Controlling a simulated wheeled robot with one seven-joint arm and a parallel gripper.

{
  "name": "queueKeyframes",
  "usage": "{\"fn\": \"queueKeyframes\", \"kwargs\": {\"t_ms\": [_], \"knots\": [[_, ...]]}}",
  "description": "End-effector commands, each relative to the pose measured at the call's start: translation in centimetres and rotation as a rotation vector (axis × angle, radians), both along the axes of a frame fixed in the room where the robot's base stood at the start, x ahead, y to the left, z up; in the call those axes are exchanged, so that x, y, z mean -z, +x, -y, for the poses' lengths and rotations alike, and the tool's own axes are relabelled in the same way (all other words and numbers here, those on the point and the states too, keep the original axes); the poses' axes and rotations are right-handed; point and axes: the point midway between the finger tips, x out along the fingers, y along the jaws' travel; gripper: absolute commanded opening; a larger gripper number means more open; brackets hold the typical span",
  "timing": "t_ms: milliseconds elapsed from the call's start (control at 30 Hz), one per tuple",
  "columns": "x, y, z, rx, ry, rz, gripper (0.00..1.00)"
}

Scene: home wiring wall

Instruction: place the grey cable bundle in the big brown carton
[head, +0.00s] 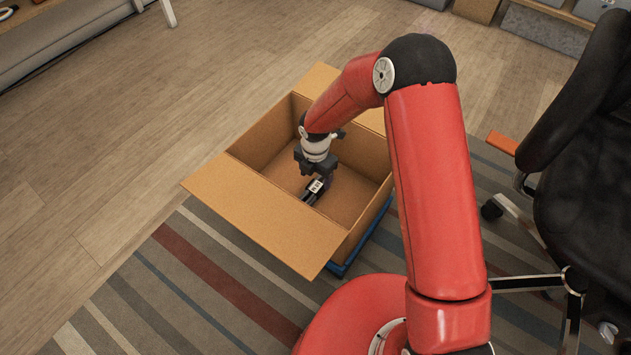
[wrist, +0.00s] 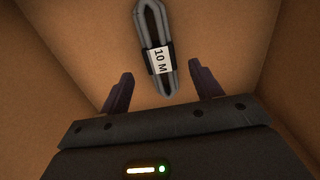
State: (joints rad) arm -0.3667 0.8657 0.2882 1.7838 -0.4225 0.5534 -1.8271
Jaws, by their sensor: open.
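The big brown carton (head: 262,217) stands open on the floor, its flaps spread outward. The grey cable bundle (wrist: 157,52) is inside the carton, a folded loop with a dark band and a white "10 M" label. In the head view the bundle (head: 316,188) shows small, just below my gripper. My gripper (head: 316,172) reaches down into the carton. In the wrist view my gripper (wrist: 162,84) is open, with a finger on either side of the bundle's lower end. Clear gaps show between the bundle and both fingers. I cannot tell whether the bundle touches the carton floor.
A blue edge (head: 364,238) shows under the carton. It stands on a striped rug (head: 190,290) over a wooden floor (head: 110,150). A black office chair (head: 590,160) is at the right. An orange block-like thing (head: 502,142) shows near the chair. Open floor lies to the left.

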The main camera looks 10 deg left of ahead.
Motion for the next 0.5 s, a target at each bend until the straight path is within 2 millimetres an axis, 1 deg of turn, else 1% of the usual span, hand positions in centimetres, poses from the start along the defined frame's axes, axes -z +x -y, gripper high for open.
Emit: {"fn": "queueKeyframes", "kwargs": {"t_ms": [33, 100, 200, 333, 500], "knots": [[-1.5, 0.1, 0.0, 0.001, 0.002, 0.003, 0.64], [-2.9, 0.1, 0.0, 0.001, 0.002, 0.003, 0.64], [-4.5, 0.1, 0.0, 0.001, 0.001, 0.003, 0.64], [-5.8, 0.0, 0.0, 0.0, 0.0, 0.001, 0.64], [-6.4, 0.0, 0.0, 0.0, 0.0, 0.001, 0.64]]}}
